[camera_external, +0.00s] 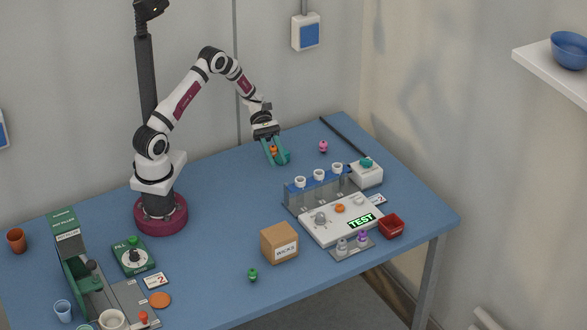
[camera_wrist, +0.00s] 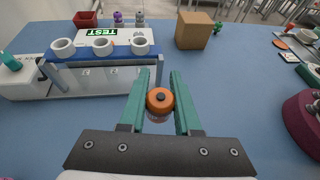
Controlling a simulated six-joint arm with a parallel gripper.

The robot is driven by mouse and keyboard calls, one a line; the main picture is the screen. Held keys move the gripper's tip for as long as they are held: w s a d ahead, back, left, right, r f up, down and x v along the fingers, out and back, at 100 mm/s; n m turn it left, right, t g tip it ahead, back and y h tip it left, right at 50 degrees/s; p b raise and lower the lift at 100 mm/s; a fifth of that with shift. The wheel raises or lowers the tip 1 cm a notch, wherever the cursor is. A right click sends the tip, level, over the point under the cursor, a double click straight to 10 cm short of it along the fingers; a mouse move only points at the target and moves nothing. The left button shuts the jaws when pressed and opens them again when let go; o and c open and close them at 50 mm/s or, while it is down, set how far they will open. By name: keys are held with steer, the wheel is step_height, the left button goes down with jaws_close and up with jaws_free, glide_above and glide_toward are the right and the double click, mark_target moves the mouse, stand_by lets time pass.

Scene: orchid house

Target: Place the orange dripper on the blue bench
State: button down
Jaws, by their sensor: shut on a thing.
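The gripper is shut on the dripper. The gap between the dripper and the bench top is hard to judge.
A rack with white cups (camera_external: 319,175) stands right of my gripper, beside a white box (camera_external: 366,173). A pink dripper (camera_external: 323,146) stands nearby. A test panel (camera_external: 340,219), a red tray (camera_external: 391,226) and a cardboard box (camera_external: 280,243) are nearer the front. Bench left of my gripper is clear.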

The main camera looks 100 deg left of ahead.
mark_target(277, 190)
step_height(277, 190, down, 10)
steer(key=shift+r, duration=0.1)
steer(key=shift+f, duration=0.2)
steer(key=c, duration=0.6)
jaws_free()
